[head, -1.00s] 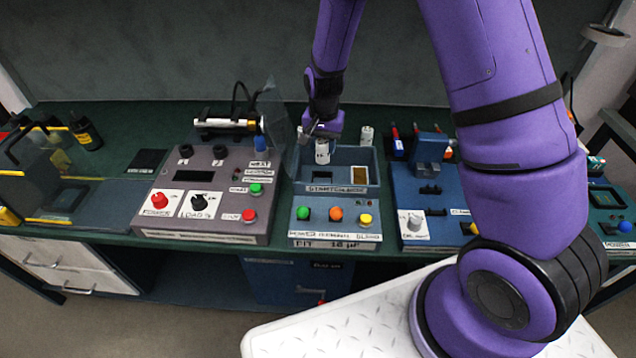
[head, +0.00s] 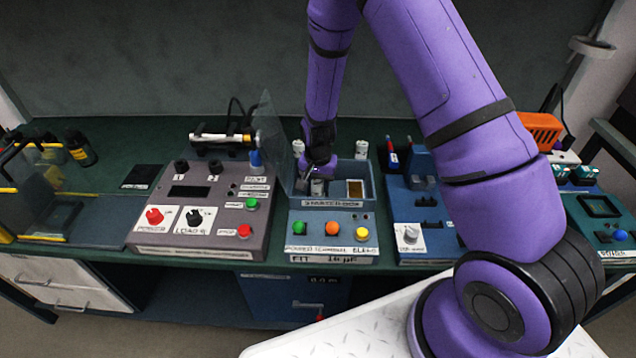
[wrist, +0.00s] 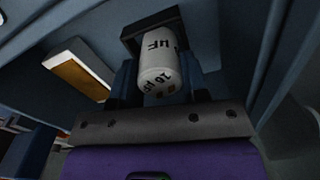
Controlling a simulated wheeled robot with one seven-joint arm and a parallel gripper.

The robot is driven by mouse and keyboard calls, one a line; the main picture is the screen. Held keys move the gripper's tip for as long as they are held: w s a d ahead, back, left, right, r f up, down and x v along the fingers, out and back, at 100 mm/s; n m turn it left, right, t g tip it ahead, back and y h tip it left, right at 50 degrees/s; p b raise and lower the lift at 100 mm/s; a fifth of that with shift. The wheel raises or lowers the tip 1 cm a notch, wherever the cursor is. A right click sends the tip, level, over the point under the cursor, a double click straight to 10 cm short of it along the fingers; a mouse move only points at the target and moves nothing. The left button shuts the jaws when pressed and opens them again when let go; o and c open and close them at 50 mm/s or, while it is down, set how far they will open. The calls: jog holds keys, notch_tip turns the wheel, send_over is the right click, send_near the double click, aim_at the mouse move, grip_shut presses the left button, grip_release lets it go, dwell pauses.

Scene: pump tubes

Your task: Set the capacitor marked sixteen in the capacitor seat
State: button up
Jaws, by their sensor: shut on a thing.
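A white capacitor (wrist: 158,62) with black print that reads like 16 µF is in the wrist view. It also shows small in the head view (head: 317,187), low inside the blue-grey starter box (head: 374,203). My gripper (head: 318,180) is shut on it, one finger on each side. The dark square capacitor seat (wrist: 131,40) is around or just behind the capacitor's far end. I cannot tell how deep the capacitor sits. In the head view my gripper and the capacitor hide most of the seat.
A gold plate (head: 355,188) lies right of the seat in the box. Two other white capacitors (head: 298,147) and (head: 361,149) stand behind the box. A clear raised panel (head: 270,130) is close on the left. Green, orange and yellow buttons (head: 332,229) are in front.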

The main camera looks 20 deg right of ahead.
jog(key=shift+f, duration=0.1)
jog(key=o, duration=0.9)
jog(key=shift+o, duration=0.2)
notch_tip(320, 180, up, 13)
notch_tip(320, 180, up, 11)
jog(key=n+t, duration=0.1)
send_over(318, 181)
jog(key=s+d, duration=0.2)
jog(key=s, duration=0.2)
jog(key=s+d+r+n+t, duration=0.2)
jog(key=s+r, duration=0.5)
jog(key=r, duration=0.5)
jog(key=s+d+r+n+t, duration=0.1)
jog(key=s+r, duration=0.3)
jog(key=s, duration=0.5)
jog(key=s+d+r+n+t, duration=0.1)
jog(key=s+r, duration=0.3)
jog(key=s, duration=0.6)
jog(key=shift+d+r+n, duration=0.15)
jog(key=shift+d+n, duration=0.25)
jog(key=shift+n, duration=0.5)
